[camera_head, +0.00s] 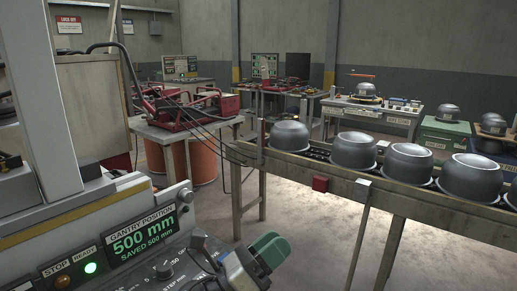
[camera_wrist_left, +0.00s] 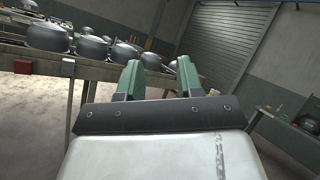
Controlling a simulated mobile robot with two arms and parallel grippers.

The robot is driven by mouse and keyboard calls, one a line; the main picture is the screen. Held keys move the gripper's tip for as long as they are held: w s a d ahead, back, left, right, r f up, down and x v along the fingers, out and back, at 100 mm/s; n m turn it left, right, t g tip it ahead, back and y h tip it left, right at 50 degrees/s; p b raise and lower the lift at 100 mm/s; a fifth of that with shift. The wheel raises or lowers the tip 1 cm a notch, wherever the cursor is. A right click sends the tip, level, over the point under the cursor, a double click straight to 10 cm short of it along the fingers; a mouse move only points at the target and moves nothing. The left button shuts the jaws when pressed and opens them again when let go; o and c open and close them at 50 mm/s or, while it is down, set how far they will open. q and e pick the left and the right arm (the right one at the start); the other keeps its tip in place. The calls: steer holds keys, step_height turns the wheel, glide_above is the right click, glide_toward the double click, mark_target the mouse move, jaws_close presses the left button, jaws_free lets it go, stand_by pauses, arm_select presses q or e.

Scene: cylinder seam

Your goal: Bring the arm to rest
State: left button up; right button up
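My left gripper (camera_head: 268,248) shows at the bottom middle of the head view, with green fingers, beside the control panel (camera_head: 150,232). In the left wrist view its two green fingers (camera_wrist_left: 159,78) stand apart with nothing between them, so it is open and empty. The panel's display (camera_head: 143,236) reads "GANTRY POSITION 500 mm, SAVED 500 mm". A green lamp (camera_head: 91,267) is lit under "READY", beside "STOP". The lower part of the left arm is cut off by the frame edge. My right gripper is not in view.
A conveyor bench (camera_head: 325,168) with several grey domed cylinder ends (camera_head: 353,149) runs along the right. A table with red equipment (camera_head: 180,110) and orange drums (camera_head: 202,160) stands behind the panel. Bare concrete floor (camera_head: 300,235) lies between. A roller shutter (camera_wrist_left: 226,42) shows in the wrist view.

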arm_select(q)
steer(key=s+a+f+n+t+y, duration=0.2)
steer(key=a+f+n+y, duration=0.65)
steer(key=n, duration=0.65)
steer(key=s+a+f+n+t+y, duration=0.2)
steer(key=a+f+n+y, duration=0.7)
steer(key=n, duration=0.6)
steer(key=s+a+f+n+g+y, duration=0.1)
steer(key=s+a+f+n+g, duration=0.1)
steer(key=s+f+n+g, duration=0.35)
steer(key=s+a+f+n+g+y, duration=0.1)
steer(key=s+a+f+n+g, duration=0.1)
steer(key=s, duration=0.7)
steer(key=s+a+f+n+g+y, duration=0.1)
steer(key=s+a+f+n+g, duration=0.2)
steer(key=s, duration=0.4)
step_height(320, 180, down, 26)
steer(key=d+f+g, duration=0.1)
steer(key=g, duration=0.2)
steer(key=s+a+f, duration=0.2)
steer(key=s+f, duration=1.3)
steer(key=s, duration=0.1)
steer(key=shift+s+a+f+g+p, duration=0.25)
steer(key=shift+a+f+g+p, duration=0.1)
steer(key=shift+g, duration=0.1)
